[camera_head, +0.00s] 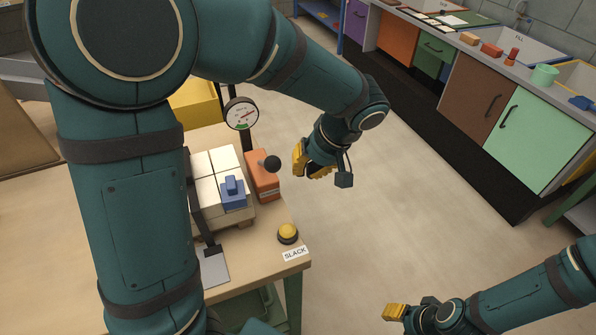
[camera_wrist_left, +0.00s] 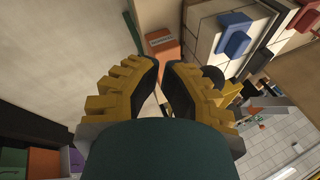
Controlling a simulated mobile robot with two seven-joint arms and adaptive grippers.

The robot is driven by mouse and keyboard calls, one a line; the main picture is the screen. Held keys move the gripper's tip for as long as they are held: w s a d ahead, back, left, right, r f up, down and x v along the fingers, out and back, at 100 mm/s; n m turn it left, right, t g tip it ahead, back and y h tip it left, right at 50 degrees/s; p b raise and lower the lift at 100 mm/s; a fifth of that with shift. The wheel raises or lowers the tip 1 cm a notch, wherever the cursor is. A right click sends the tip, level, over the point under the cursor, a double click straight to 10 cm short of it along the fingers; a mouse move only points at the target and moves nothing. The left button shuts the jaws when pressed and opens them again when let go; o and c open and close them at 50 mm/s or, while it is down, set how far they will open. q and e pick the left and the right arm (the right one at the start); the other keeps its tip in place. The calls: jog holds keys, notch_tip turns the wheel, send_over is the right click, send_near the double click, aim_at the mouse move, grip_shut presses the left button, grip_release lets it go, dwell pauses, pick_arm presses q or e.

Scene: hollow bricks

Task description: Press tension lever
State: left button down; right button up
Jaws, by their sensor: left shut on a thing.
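The tension lever is an orange box (camera_head: 263,182) with a black ball knob (camera_head: 270,164), standing beside the white bricks on the bench. The orange box also shows in the left wrist view (camera_wrist_left: 162,46), beyond the fingertips, and the dark knob (camera_wrist_left: 214,76) is partly behind the right-hand finger. My left gripper (camera_head: 314,162) is to the right of the knob in the head view, with floor showing between them. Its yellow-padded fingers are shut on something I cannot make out. My right gripper (camera_head: 395,312) is low at the right, far from the lever; its jaw state is unclear.
White bricks (camera_head: 205,190) with a blue block (camera_head: 233,197) stand on a pallet. A round gauge (camera_head: 241,114) is behind. A yellow button (camera_head: 288,232) and a SLACK label (camera_head: 296,253) are near the bench corner. Open floor lies between bench and cabinets (camera_head: 455,100).

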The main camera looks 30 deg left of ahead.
pick_arm(q)
jog(key=p+v, duration=0.1)
jog(key=v, duration=0.5)
jog(key=shift+s+d+r, duration=0.15)
jog(key=shift+s+d, duration=0.25)
dwell(0.4)
